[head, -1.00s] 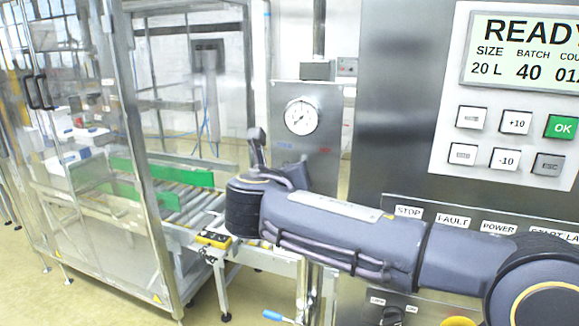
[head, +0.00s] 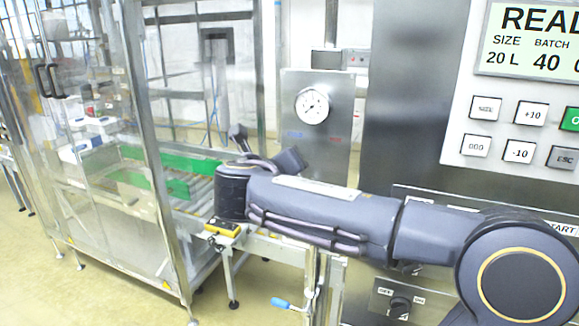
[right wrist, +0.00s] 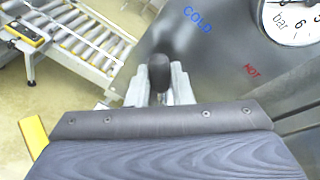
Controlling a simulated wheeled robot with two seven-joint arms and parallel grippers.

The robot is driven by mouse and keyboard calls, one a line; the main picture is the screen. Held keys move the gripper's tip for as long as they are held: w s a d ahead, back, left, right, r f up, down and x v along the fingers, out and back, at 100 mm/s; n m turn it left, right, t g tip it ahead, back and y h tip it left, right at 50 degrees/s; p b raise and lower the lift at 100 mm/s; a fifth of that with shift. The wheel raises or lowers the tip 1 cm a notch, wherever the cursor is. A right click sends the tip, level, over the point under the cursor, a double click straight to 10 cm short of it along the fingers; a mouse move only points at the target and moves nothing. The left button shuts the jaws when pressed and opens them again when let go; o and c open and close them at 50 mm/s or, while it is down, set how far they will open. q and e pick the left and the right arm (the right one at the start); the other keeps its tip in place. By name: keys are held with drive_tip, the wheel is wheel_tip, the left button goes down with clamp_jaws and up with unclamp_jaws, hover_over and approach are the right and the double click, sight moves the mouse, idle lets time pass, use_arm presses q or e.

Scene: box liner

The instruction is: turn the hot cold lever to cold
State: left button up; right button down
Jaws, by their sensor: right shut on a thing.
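The hot cold lever's dark rounded knob (right wrist: 159,70) shows in the right wrist view. My right gripper (right wrist: 157,84) is shut on it, with a pale finger on each side. The blue COLD mark (right wrist: 197,19) is up and right of the knob, and the red HOT mark (right wrist: 251,71) lies farther right. In the head view, my right arm reaches from the right across the front of the steel panel (head: 325,155). The wrist hides the fingertips there, and I cannot clearly make out the lever. My left gripper is not in view.
A pressure gauge (head: 312,106) sits on the panel above the marks. A roller conveyor (head: 200,195) and a glazed machine frame (head: 160,170) stand to the left. A control cabinet with a READY display (head: 535,40) and buttons is at the right.

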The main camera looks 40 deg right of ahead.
drive_tip(key=shift+f, duration=0.1)
drive_tip(key=c, duration=1.3)
unclamp_jaws()
drive_tip(key=shift+a, duration=0.1)
drive_tip(key=b+v, duration=0.1)
drive_tip(key=v, duration=0.6)
drive_tip(key=shift+s+a, duration=0.2)
drive_tip(key=shift+a, duration=0.05)
drive_tip(key=s+f+m+g+y+b, duration=0.1)
drive_tip(key=s+f+m+y, duration=0.25)
drive_tip(key=f+m, duration=0.3)
drive_tip(key=s+f+m+g+y+b, duration=0.1)
drive_tip(key=s+f+m+g+y, duration=0.15)
drive_tip(key=s+f+m, duration=0.4)
drive_tip(key=s+f+m+g+y, duration=0.1)
drive_tip(key=s+f+m+y, duration=0.25)
drive_tip(key=f, duration=0.55)
drive_tip(key=s+a+f+m+t+y, duration=0.1)
drive_tip(key=s+a+f+m+y, duration=0.1)
drive_tip(key=m, duration=0.7)
drive_tip(key=s+a+f+m+t+y+b, duration=0.1)
drive_tip(key=s+a+f+m+y, duration=0.2)
drive_tip(key=a+f+m+y, duration=0.2)
drive_tip(key=a+m, duration=0.3)
drive_tip(key=m, duration=0.1)
drive_tip(key=shift+f, duration=0.4)
